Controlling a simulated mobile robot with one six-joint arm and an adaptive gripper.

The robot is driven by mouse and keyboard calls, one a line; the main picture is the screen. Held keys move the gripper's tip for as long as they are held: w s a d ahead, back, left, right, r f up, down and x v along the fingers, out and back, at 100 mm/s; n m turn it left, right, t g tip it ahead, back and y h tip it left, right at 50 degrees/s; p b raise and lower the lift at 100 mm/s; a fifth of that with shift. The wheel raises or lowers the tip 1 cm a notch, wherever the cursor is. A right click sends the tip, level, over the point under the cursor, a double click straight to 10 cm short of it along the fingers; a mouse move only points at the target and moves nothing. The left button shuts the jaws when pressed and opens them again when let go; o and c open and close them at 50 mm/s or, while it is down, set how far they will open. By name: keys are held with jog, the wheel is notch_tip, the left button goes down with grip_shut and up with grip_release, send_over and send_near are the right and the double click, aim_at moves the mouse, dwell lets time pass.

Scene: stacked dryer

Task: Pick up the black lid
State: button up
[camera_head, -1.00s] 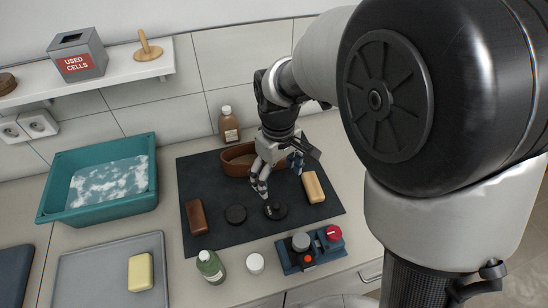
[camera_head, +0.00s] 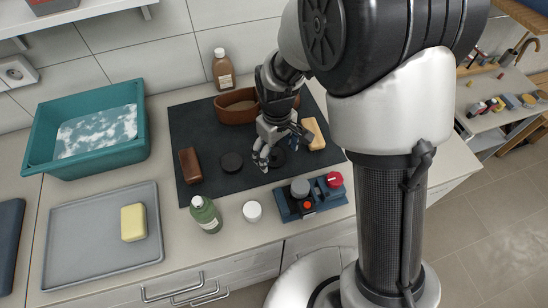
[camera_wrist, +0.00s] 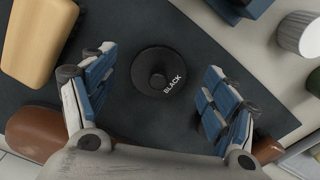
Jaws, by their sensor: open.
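The black lid (camera_wrist: 150,82) is a round dark disc with a raised knob and the word BLACK on it. It lies flat on the dark mat (camera_wrist: 195,27). My gripper (camera_wrist: 158,72) is open, with one blue-padded finger to each side of the lid and no visible contact. In the head view my gripper (camera_head: 280,150) is over the lid (camera_head: 278,160), which its fingers partly cover. How high my fingertips are above the mat is hard to tell.
A wooden block (camera_head: 314,133) lies close right of my gripper, and a brown oval dish (camera_head: 232,113) is behind it. A blue holder (camera_head: 310,205), a white jar (camera_head: 252,211) and a green bottle (camera_head: 206,214) stand in front. A brown block (camera_head: 190,165) is at left.

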jog(key=shift+f, duration=0.8)
jog(key=shift+r, duration=0.1)
jog(key=c, duration=0.8)
